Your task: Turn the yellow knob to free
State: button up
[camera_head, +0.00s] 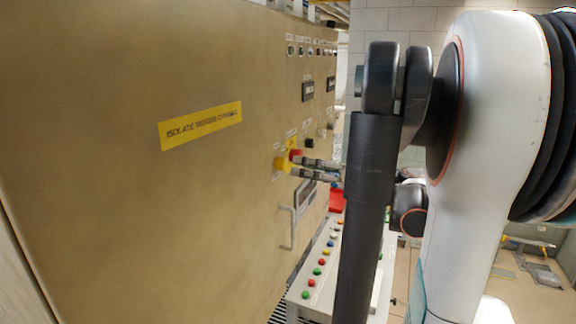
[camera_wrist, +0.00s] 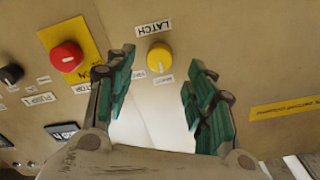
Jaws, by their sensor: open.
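The yellow knob (camera_wrist: 159,58) is on the tan panel below a label reading LATCH in the wrist view, with a smaller label on its other side. In the head view the yellow knob (camera_head: 282,164) shows on the cabinet face beside the fingertips. My gripper (camera_wrist: 160,75) is open, its green-padded fingers spread to the left and right of the knob. The knob lies between and slightly beyond the fingertips, and I see no contact. In the head view my gripper (camera_head: 302,168) points at the panel. The knob's exact pointer setting is too small to tell.
A red button (camera_wrist: 67,57) on a yellow plate sits left of the knob, close to the left finger. A black knob (camera_wrist: 12,74) is farther left. A door handle (camera_head: 288,228) and a console with coloured buttons (camera_head: 318,270) are below.

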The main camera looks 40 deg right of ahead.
aim_at(286, 165)
jog(key=shift+x, duration=2.65)
jog(key=c, duration=1.1)
